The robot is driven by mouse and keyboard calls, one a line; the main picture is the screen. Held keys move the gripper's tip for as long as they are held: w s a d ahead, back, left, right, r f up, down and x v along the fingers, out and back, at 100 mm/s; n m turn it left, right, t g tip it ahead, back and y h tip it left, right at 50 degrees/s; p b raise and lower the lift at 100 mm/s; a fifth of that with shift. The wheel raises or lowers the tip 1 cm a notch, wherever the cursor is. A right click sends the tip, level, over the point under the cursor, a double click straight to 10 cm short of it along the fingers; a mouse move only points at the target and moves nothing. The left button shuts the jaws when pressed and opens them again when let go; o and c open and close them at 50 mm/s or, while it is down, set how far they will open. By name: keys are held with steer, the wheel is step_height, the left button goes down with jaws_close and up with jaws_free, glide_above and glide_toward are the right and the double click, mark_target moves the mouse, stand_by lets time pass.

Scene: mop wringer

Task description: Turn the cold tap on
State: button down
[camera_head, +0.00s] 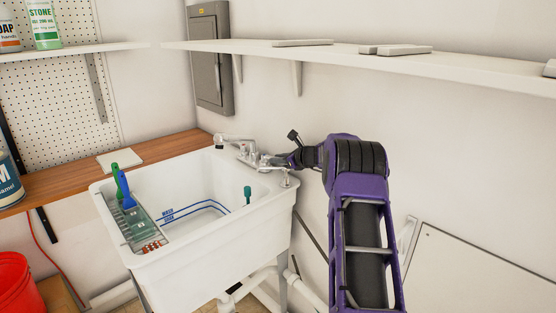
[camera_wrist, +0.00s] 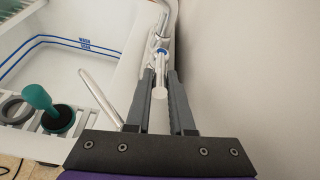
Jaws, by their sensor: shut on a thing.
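The white utility sink (camera_head: 120,250) stands in the corner, with a chrome tap (camera_head: 232,140) on its back rim. My gripper (camera_head: 272,160) reaches in from the right at the right end of the tap. In the wrist view, my gripper (camera_wrist: 161,76) has one finger on each side of the pale cold tap handle (camera_wrist: 159,93), which has a blue mark at its far end. The jaws are shut on this handle. In the head view the gripper mostly hides the handle. The flow from the spout cannot be made out.
A teal-handled tool (camera_wrist: 38,97) stands near the gripper's left, beside a thin pale bar (camera_wrist: 100,97). A shelf (camera_head: 350,58) runs above; the wall is close to the right.

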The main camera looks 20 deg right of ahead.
steer(key=shift+f+b, duration=0.1)
steer(key=shift+b, duration=0.2)
stand_by(0.5)
steer(key=b, duration=0.1)
steer(key=m+h+b, duration=0.1)
steer(key=shift+a+f+b, duration=0.15)
steer(key=shift+a+b, duration=0.15)
steer(key=shift+a, duration=0.05)
steer(key=shift+s+a+m+h+b, duration=0.1)
steer(key=shift+a+m+h+b, duration=0.2)
steer(key=shift+m+h+b, duration=0.65)
steer(key=shift+a+r+t+h+b, duration=0.25)
steer(key=shift+t+b, duration=0.05)
steer(key=shift+b, duration=0.6)
steer(key=shift+r, duration=0.1)
steer(key=c, duration=0.8)
jaws_free()
steer(key=shift+s, duration=0.1)
steer(key=shift+d+p, duration=0.1)
steer(key=shift+p, duration=0.3)
